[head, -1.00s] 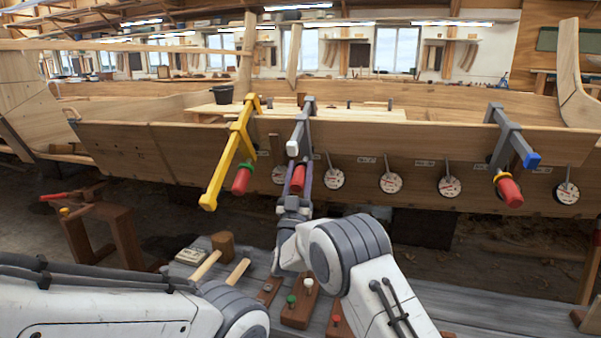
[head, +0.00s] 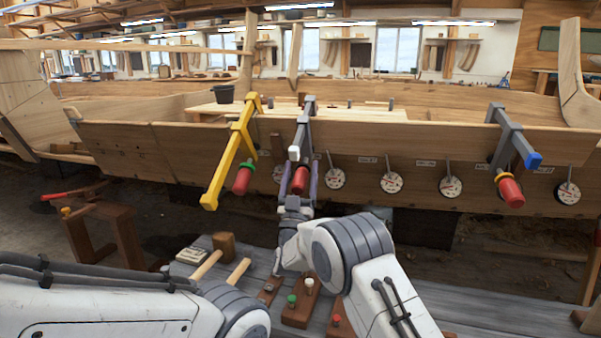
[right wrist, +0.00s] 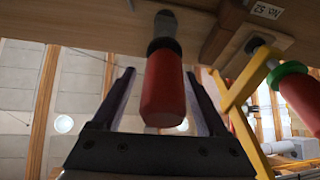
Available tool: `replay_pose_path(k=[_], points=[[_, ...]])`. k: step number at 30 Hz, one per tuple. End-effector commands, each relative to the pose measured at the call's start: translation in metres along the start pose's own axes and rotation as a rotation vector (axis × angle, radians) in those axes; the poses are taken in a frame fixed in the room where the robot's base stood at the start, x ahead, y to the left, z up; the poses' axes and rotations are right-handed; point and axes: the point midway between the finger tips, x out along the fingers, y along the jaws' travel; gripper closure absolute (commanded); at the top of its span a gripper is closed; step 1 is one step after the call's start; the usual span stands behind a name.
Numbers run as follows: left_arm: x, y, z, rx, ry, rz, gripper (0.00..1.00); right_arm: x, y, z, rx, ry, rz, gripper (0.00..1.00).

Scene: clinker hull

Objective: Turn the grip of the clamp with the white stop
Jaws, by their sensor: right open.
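The clamp with the white stop (head: 293,153) is a grey clamp (head: 304,125) hooked over the hull's top plank, left of the middle in the head view. Its red grip (head: 300,180) hangs below the bar. In the right wrist view the red grip (right wrist: 163,92) has a dark collar and a grey screw above it. My right gripper (head: 298,171) is open, coming from below, with one finger on each side of the grip; gaps show between fingers and grip in the right wrist view (right wrist: 160,78). My left gripper is out of view; only its arm shows at lower left.
A yellow clamp (head: 232,150) with a green-collared red grip (head: 243,178) hangs close on the left. A grey clamp with a blue stop (head: 533,159) hangs far right. Several round dials (head: 391,183) line the hull (head: 400,145). A bench (head: 470,312) with mallets stands below.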

Motion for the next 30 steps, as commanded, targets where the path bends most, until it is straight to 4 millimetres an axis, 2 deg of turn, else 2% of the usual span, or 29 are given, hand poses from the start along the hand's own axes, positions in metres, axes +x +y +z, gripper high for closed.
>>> replay_pose_path(k=[5,12,18,23,30], points=[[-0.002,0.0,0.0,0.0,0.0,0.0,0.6,-0.017,-0.001,0.001,-0.001,-0.004,-0.002,0.23],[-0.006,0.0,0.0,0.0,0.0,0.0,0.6,-0.065,-0.001,0.001,-0.001,-0.006,-0.004,0.23],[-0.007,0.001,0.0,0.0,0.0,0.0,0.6,-0.095,-0.001,0.001,-0.001,-0.004,-0.003,0.23],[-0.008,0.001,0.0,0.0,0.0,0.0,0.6,-0.104,-0.001,0.0,0.001,-0.002,-0.002,0.23],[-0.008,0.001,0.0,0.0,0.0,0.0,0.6,-0.105,-0.001,0.0,0.001,-0.001,-0.001,0.23]])
